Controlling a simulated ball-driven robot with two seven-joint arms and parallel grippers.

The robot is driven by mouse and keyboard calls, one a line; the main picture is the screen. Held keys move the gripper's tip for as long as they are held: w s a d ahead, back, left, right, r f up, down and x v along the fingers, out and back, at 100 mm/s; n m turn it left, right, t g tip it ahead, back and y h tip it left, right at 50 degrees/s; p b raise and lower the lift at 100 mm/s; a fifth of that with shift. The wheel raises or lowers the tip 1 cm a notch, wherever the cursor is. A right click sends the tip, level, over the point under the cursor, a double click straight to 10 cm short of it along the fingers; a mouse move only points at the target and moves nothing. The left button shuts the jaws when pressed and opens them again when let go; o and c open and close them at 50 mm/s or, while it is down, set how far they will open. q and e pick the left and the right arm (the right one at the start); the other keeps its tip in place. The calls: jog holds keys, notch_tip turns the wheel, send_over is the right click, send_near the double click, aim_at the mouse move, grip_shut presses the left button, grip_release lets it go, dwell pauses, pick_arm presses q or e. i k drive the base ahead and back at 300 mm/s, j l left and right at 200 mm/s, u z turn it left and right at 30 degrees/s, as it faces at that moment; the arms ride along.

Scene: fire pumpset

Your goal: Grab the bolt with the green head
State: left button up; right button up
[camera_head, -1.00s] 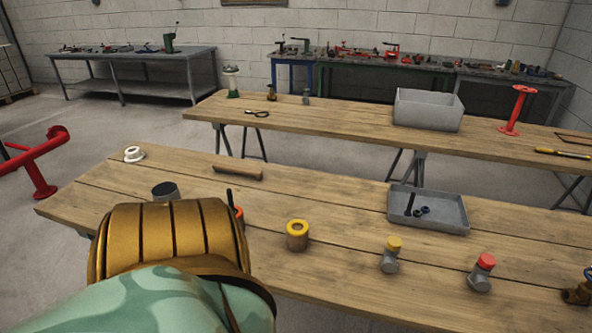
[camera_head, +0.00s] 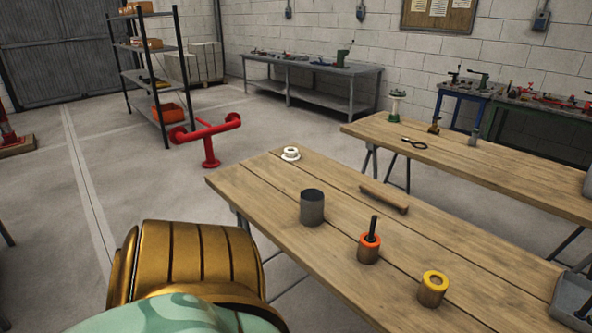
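I see no bolt that I can clearly tell has a green head. A green and white upright piece (camera_head: 397,105) stands on the far wooden table, and I cannot tell that it is a bolt. On the near table, a dark rod (camera_head: 373,226) sticks up from an orange-topped cylinder (camera_head: 368,250). A grey tray (camera_head: 556,305) is cut off at the right edge, with dark pieces in it. Neither of my grippers shows; only a gold and pale green part of my own body fills the bottom left.
The near wooden table (camera_head: 330,172) also bears a white ring (camera_head: 291,154), a grey cylinder (camera_head: 312,208), a wooden bar (camera_head: 384,198) and a yellow-topped cylinder (camera_head: 433,288). A red pipe stand (camera_head: 209,145) and a shelf rack (camera_head: 124,53) stand left. Floor between is clear.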

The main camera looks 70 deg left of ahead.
aim_at(370, 239)
jog(key=i+u, duration=0.1)
jog(key=u, duration=0.35)
jog(key=i+u, duration=0.15)
jog(key=u, duration=0.25)
jog(key=i+u, duration=0.15)
jog(key=u, duration=0.3)
jog(key=i+u, duration=0.1)
jog(key=u, duration=0.3)
jog(key=i+l+u, duration=0.1)
jog(key=u, duration=0.35)
